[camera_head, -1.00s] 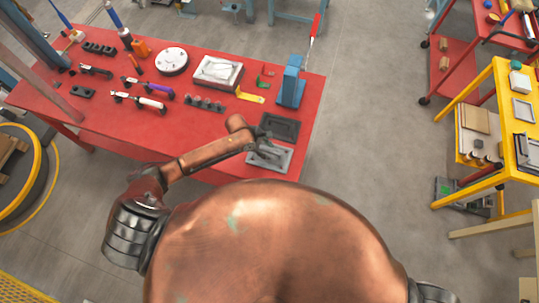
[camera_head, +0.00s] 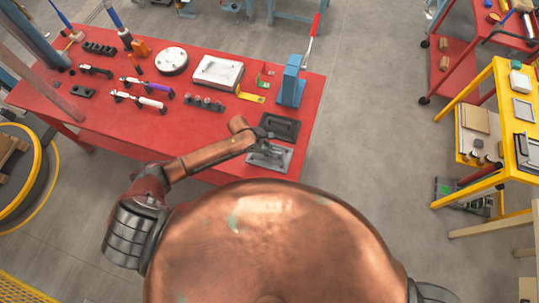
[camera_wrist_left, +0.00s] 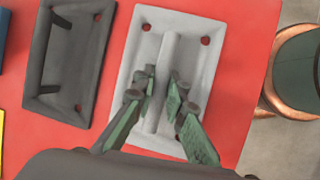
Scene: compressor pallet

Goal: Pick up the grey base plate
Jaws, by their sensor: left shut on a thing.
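The grey base plate (camera_head: 270,159) lies at the front edge of the red table, below a darker plate. In the left wrist view the grey base plate (camera_wrist_left: 190,30) is a light rectangle with a raised bar along its middle and red showing through its corner holes. My left gripper (camera_head: 262,147) reaches over it from the left. In the wrist view my left gripper (camera_wrist_left: 160,98) has its two fingers on either side of the raised bar, shut on it. The plate appears flat on or very near the table. My right gripper is not in view.
A dark plate with a handle (camera_head: 280,127) lies just beyond, close beside the grey one. A blue press with a red lever (camera_head: 291,82) stands at the table's right. A white tray (camera_head: 218,72) and several small tools lie further back on the red table (camera_head: 130,125).

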